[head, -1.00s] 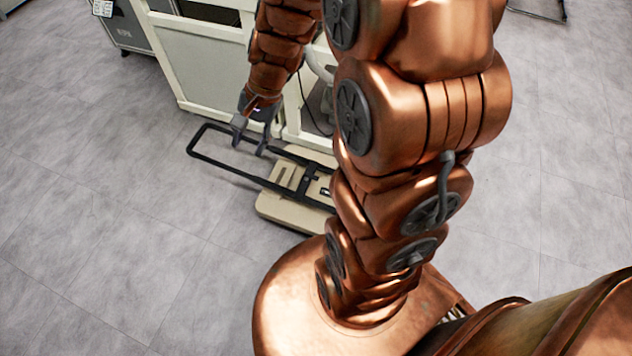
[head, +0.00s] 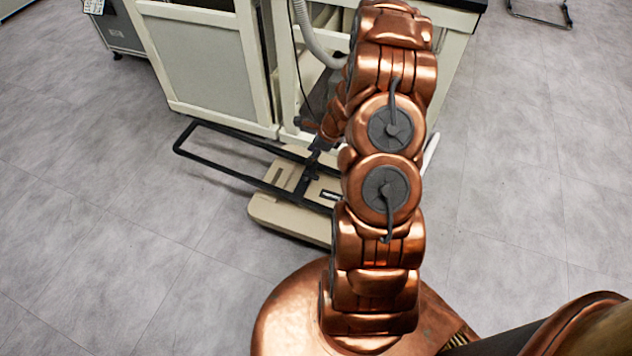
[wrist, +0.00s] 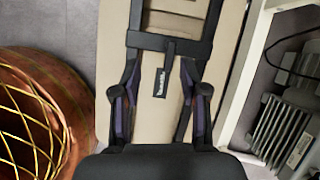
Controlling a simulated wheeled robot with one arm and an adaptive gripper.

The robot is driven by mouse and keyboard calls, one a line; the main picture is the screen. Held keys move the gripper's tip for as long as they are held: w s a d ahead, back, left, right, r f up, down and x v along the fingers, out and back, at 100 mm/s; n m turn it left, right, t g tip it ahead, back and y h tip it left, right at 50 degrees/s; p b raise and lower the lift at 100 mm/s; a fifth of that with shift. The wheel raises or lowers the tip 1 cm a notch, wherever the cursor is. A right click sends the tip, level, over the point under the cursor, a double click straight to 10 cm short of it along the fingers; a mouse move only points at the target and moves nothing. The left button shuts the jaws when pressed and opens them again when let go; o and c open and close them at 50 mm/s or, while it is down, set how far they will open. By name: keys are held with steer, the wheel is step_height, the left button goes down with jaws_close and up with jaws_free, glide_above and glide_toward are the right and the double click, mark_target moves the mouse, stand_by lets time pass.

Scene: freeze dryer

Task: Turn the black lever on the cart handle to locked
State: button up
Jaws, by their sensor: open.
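The cart has a beige platform (head: 262,208) and a black tube handle frame (head: 215,127) reaching out to the left in the head view. In the wrist view the frame's crossbar (wrist: 165,43) lies just beyond my fingertips. A small black piece with white lettering (wrist: 160,83) shows between my fingers; I cannot tell whether it is the lever or a label plate. My gripper (wrist: 160,72) is open, pointing down over the platform (wrist: 150,115) with nothing held. In the head view my gripper is small, dark and partly hidden by my arm.
A cream cabinet frame (head: 205,62) stands close behind the cart, with a grey hose (head: 312,38) beside it. In the wrist view a grey finned unit (wrist: 285,130) stands at the right. The grey floor (head: 110,220) left of the cart is clear.

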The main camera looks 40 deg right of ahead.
mark_target(315, 176)
steer(key=shift+w+d+f+m+h+b, duration=0.15)
steer(key=shift+d+f+m+b, duration=0.4)
steer(key=shift+f, duration=1.75)
steer(key=shift+w+d+f+m+h+b, duration=0.2)
steer(key=shift+f+b, duration=0.7)
steer(key=shift+f, duration=1.35)
steer(key=shift+d+f+m+h+b, duration=0.1)
steer(key=shift+d+f+m+b, duration=0.45)
steer(key=shift+f, duration=1.75)
steer(key=shift+a, duration=0.25)
steer(key=shift+c, duration=0.2)
jaws_close()
